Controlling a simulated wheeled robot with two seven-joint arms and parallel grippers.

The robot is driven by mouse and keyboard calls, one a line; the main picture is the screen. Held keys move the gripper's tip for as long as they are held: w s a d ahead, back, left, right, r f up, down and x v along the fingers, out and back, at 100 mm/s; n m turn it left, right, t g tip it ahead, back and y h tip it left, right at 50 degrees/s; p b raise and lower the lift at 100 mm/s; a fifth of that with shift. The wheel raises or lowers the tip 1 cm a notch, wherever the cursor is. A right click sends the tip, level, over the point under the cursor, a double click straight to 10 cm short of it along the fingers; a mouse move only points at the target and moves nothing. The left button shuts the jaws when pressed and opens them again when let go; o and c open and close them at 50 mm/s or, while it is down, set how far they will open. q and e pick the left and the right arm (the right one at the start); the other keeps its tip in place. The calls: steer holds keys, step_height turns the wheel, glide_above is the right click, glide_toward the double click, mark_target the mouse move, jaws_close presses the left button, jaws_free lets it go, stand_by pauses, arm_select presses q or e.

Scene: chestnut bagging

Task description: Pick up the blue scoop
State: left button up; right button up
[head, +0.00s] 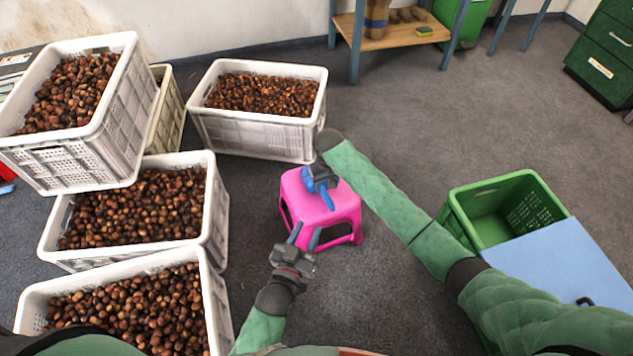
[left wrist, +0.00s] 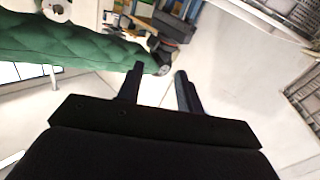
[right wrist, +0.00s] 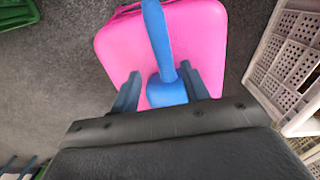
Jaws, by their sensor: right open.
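The blue scoop (head: 327,198) is at the top of the pink stool (head: 345,203), partly hidden by my right gripper (head: 317,187). In the right wrist view, the scoop's handle (right wrist: 157,38) points up the picture, over the pink seat. Its wider part (right wrist: 167,90) is between the right gripper's two spread fingers, partly hidden by the gripper body. I cannot tell whether the fingers touch it. My left gripper (head: 304,236) is open and empty, in front of the stool. The left wrist view shows nothing between its fingers (left wrist: 158,88).
White crates full of chestnuts stand at the left (head: 222,215) and behind the stool (head: 255,135). A green crate (head: 470,205) stands at the right, beside a light blue panel (head: 570,265). A wooden-shelved table (head: 395,38) is at the back.

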mark_target(325, 193)
steer(key=shift+f, duration=1.1)
steer(key=f, duration=0.1)
steer(key=f+b, duration=0.1)
steer(key=f, duration=0.2)
steer(key=shift+s+a+f+b, duration=0.15)
steer(key=shift+a+b, duration=0.15)
arm_select(q)
step_height(325, 193, up, 19)
steer(key=a+t+h, duration=0.1)
steer(key=t, duration=0.6)
steer(key=shift+s+h, duration=0.3)
arm_select(e)
steer(key=shift+f, duration=0.25)
steer(key=c, duration=1)
arm_select(q)
steer(key=shift+f, duration=0.1)
steer(key=shift+w, duration=0.1)
arm_select(e)
steer(key=shift+r, duration=0.15)
